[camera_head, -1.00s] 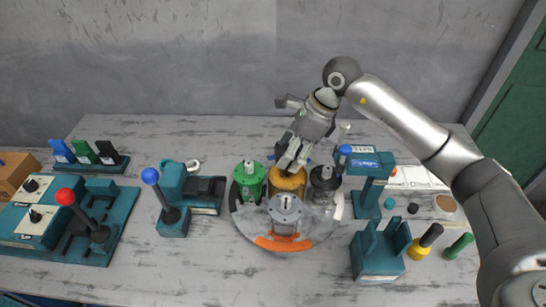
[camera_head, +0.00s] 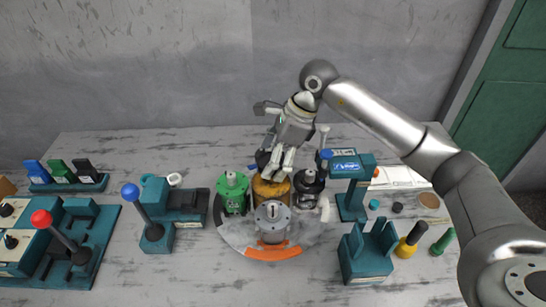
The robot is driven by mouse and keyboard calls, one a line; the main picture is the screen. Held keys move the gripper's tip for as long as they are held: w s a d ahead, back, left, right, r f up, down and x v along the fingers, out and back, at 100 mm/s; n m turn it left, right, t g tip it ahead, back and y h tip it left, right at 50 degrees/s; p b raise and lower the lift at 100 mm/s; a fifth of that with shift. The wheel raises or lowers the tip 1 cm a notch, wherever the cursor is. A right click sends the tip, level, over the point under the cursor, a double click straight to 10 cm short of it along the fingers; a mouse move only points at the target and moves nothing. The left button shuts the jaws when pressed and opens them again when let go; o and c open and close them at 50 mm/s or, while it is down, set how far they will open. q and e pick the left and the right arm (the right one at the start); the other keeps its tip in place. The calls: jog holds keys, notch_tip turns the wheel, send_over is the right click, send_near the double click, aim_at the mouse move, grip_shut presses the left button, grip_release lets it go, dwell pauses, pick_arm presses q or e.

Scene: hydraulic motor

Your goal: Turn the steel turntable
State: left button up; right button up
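The steel turntable (camera_head: 235,234) is a round grey disc in the middle of the table, with an orange section (camera_head: 274,252) along its front edge. It carries a green unit (camera_head: 233,194) at left, a yellow unit (camera_head: 265,191) at the back, a black unit (camera_head: 309,186) at right and a grey motor-like part (camera_head: 272,217) in front. My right gripper (camera_head: 277,168) points down at the top of the yellow unit from behind. Its fingertips look close together and overlap the yellow unit in view; contact and opening are unclear. My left gripper is out of view.
A teal stand (camera_head: 352,200) and teal holder (camera_head: 367,255) stand close to the right. A blue-knobbed lever (camera_head: 145,215) and red-knobbed lever (camera_head: 62,238) stand at left. Yellow (camera_head: 405,248) and green (camera_head: 443,241) handled tools stand far right. The front middle table is clear.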

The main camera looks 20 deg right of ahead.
jog(key=v, duration=1.2)
